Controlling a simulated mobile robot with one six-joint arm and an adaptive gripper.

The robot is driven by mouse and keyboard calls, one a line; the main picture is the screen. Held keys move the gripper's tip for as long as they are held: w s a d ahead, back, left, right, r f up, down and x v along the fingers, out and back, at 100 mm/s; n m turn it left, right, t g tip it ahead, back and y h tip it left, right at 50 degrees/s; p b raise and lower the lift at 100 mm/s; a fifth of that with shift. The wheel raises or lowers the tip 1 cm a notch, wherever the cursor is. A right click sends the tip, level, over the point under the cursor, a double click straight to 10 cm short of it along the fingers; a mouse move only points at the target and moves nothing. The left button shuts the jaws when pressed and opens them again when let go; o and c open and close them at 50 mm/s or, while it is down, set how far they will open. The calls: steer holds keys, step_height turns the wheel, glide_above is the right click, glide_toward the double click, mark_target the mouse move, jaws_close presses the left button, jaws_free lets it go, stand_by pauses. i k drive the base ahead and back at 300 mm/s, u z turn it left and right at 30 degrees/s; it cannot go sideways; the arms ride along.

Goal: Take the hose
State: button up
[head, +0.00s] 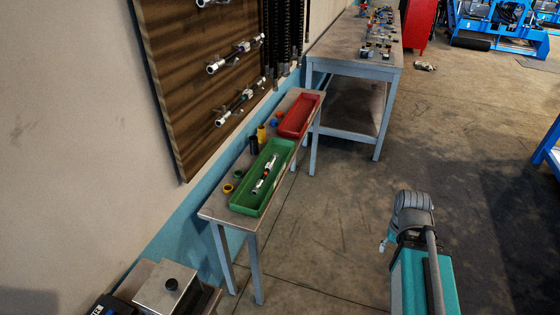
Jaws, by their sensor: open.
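A short hose-like piece (265,174) with silver ends and dark and red parts lies lengthwise in the green tray (240,208) on the narrow bench. Similar silver-ended pieces are mounted on the brown wooden board (180,85): one in the middle (230,58), one lower (236,107), and one cut off at the top edge. Long black hoses (283,40) hang beside the board. I cannot tell which of these is the task's hose. Part of my own teal and grey arm shows at the lower right, apart from the bench. I cannot make out my gripper's jaws.
A red tray (299,117) and small yellow, black, orange and green parts sit on the narrow bench (213,212). A larger workbench (350,70) with several fittings stands behind. A metal box (168,291) is at lower left.

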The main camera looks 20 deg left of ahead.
mark_target(268, 167)
steer(key=u, duration=0.3)
steer(key=i, duration=0.85)
steer(key=u, duration=0.8)
